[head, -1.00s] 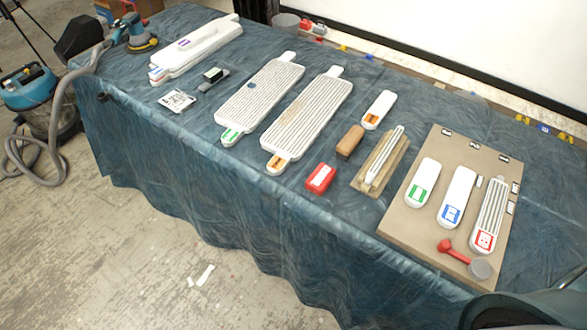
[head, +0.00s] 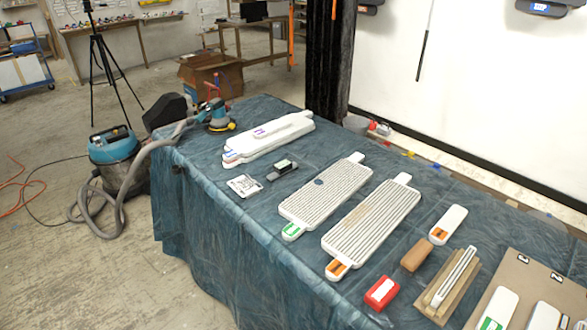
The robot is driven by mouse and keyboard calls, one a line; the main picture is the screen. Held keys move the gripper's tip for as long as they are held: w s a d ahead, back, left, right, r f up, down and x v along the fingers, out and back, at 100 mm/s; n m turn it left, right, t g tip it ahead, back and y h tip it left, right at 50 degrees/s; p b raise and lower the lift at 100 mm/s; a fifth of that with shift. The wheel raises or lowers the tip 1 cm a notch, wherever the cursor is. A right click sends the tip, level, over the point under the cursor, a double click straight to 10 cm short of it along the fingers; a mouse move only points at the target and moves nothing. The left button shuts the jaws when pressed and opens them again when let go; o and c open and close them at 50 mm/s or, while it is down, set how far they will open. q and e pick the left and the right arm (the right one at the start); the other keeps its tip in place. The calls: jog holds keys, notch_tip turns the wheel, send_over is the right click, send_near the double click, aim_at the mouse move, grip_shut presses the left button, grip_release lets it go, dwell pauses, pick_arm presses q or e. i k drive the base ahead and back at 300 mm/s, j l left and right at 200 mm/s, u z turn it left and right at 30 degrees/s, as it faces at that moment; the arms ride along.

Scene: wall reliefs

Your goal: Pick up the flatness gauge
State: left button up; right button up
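A small dark grey device with a pale green and white top (head: 283,168) lies on the blue-covered table, beside a white printed card (head: 244,186). It looks like the flatness gauge, but it is too small to read any label. It lies in front of the stacked white panels (head: 268,138) and left of the ribbed white panel with a green tag (head: 326,192). Nothing touches it from above. Neither of my grippers shows in the head view.
The table cloth (head: 205,235) also carries a ribbed panel with an orange tag (head: 372,222), a brown block (head: 416,254), a red box (head: 381,293) and a blue sander (head: 217,118). A vacuum (head: 117,160) with a hose stands left. The floor (head: 100,270) in front is clear.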

aim_at(284, 167)
jog(key=i+j+z, duration=0.1)
jog(key=j+z, duration=0.15)
jog(key=i+j+z, duration=0.2)
jog(key=j, duration=0.15)
jog(key=j+z, duration=0.25)
jog(key=k+j, duration=0.05)
